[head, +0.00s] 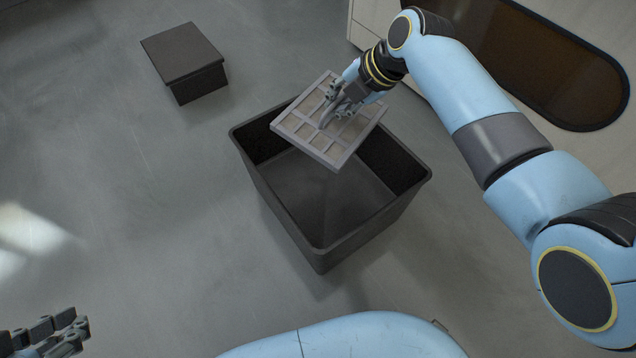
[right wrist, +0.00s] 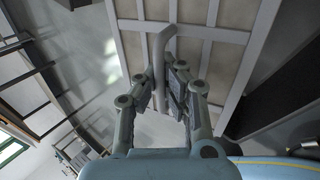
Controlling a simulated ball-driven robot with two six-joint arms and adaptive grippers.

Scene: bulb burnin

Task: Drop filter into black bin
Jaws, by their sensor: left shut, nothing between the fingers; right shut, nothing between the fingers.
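The filter (head: 300,128) is a flat, light-framed square panel with a grid and beige cells. It is tilted above the open black bin (head: 327,258), over its far part. My right gripper (head: 330,108) is at the filter's grey handle, with its fingers close together. In the right wrist view the filter (right wrist: 232,52) fills the upper part, and the handle (right wrist: 160,45) runs down between or just past the fingertips. I cannot tell whether the fingers touch it. My left gripper (head: 72,328) is shut and empty at the lower left, partly cut off.
A dark lidded box (head: 183,55) stands on the grey floor behind and left of the bin. A pale cabinet (head: 600,150) with a dark oval panel (head: 540,65) is at the upper right. The floor left of the bin is clear.

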